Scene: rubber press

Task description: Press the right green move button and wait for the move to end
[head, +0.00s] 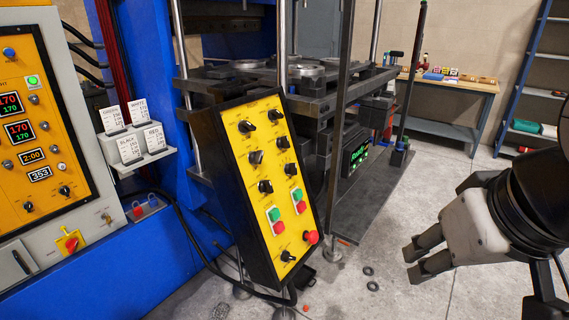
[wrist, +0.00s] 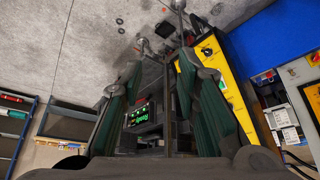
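The yellow control box (head: 262,170) stands tilted in the middle of the head view, with several black knobs. Low on it are two green buttons, each above a red one. The right green button (head: 297,194) is higher and farther right; the left green button (head: 274,214) is lower. My gripper (head: 412,265) is to the right of the box, apart from it, over bare floor. In the wrist view my gripper (wrist: 160,50) shows two separated fingers with nothing between them. The box's edge (wrist: 213,55) shows behind the right finger, its buttons not clear.
The press (head: 255,80) with its metal frame stands behind the box. A green-lit display (head: 357,154) sits on the frame and reads like "Ready" in the wrist view (wrist: 143,114). A red knob (head: 311,237) juts from the box's lower right. Rings (head: 370,271) lie on the floor.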

